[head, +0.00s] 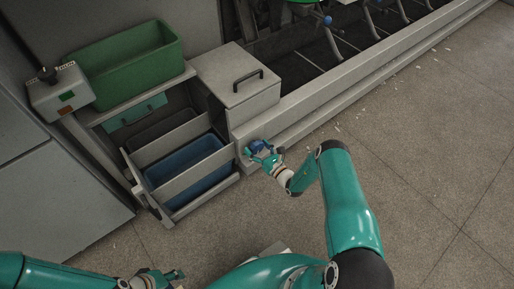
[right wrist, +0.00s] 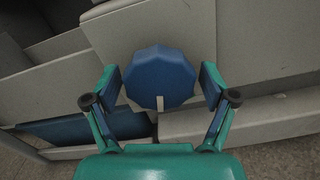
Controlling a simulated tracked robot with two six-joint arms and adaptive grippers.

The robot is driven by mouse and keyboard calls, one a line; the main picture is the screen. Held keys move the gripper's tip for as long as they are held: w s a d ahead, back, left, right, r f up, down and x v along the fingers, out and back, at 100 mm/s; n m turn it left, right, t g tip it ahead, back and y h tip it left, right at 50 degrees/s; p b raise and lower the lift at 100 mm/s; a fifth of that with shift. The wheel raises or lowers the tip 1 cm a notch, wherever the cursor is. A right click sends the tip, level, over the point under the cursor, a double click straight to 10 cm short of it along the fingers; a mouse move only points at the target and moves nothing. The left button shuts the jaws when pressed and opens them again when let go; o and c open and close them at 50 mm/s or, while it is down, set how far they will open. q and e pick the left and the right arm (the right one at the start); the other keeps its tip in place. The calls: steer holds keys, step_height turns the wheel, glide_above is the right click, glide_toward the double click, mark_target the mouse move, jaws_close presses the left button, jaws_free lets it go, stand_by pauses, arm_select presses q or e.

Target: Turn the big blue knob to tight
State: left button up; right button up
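The big blue knob (right wrist: 160,76) is a faceted disc on the grey machine face. In the right wrist view it sits between the two fingers of my right gripper (right wrist: 160,86), with a gap showing on each side. A pale mark on its rim points down in that view. In the head view the knob (head: 258,146) is small and partly covered by my right gripper (head: 264,153), which is at the machine's near corner. My left gripper (head: 174,274) is low at the bottom left, far from the knob; its fingers appear apart with nothing between them.
A grey lidded box (head: 238,85) with a black handle stands above the knob. To its left are a green bin (head: 125,65), a blue bin (head: 187,163) in a rack, and a grey control box (head: 62,92). The floor (head: 440,150) to the right is open.

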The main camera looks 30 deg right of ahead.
steer(key=c, duration=0.8)
steer(key=shift+n, duration=0.3)
steer(key=o, duration=1.1)
steer(key=s, duration=0.8)
steer(key=s+d, duration=0.1)
steer(key=s, duration=0.3)
steer(key=shift+f, duration=0.1)
